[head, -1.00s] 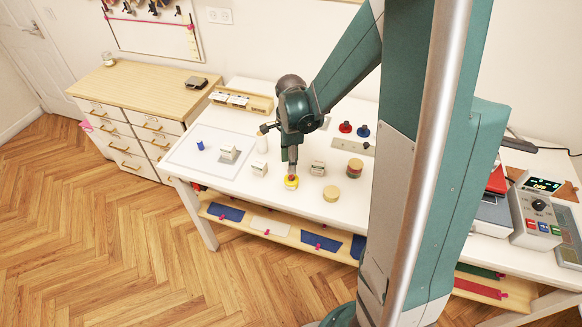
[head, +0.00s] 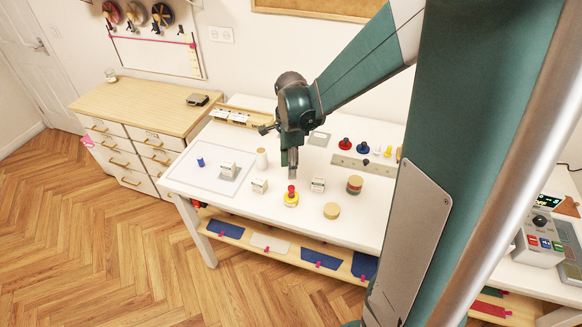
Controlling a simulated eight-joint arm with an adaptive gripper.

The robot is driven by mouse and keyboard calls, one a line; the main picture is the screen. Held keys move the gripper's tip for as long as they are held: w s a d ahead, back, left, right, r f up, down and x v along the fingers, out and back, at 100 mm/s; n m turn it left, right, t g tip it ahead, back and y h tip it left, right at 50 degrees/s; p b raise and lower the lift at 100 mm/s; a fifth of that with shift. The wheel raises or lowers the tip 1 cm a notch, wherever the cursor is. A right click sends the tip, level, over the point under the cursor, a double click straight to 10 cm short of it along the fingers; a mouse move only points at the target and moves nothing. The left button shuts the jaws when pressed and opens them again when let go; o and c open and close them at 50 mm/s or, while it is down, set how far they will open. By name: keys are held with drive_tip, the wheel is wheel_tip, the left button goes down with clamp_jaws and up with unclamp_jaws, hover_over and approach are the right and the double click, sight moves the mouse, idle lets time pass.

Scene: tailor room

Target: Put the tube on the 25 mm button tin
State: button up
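My gripper (head: 293,176) points down over the front middle of the white table. Its fingertips are just above a small red piece (head: 291,188), which stands upright on a round yellow item (head: 291,199). The red piece looks like the tube and the yellow item like a tin, but labels are too small to read. A small gap seems to show between fingertips and red piece. The fingers are too small here to tell open from shut. A round tan-topped tin (head: 331,210) and a red-and-green round stack (head: 354,185) are to the right.
Small white boxes (head: 259,186) and (head: 318,184) flank the yellow item. A white cylinder (head: 262,158) stands behind. A pale mat (head: 207,181) at left holds a blue cylinder (head: 200,162) and another box. Red and blue knobbed pieces (head: 345,146) are at back right.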

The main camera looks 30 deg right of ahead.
idle(0.4)
drive_tip(key=s+a+r+n+t, duration=0.3)
drive_tip(key=s+a+r+n, duration=0.2)
drive_tip(key=s+r+n, duration=0.3)
drive_tip(key=s+a+r+n+t, duration=0.4)
drive_tip(key=s+r+n, duration=0.4)
drive_tip(key=n, duration=0.5)
drive_tip(key=s+a, duration=0.1)
drive_tip(key=s, duration=0.1)
drive_tip(key=shift+s+n, duration=0.3)
drive_tip(key=shift+s, duration=0.1)
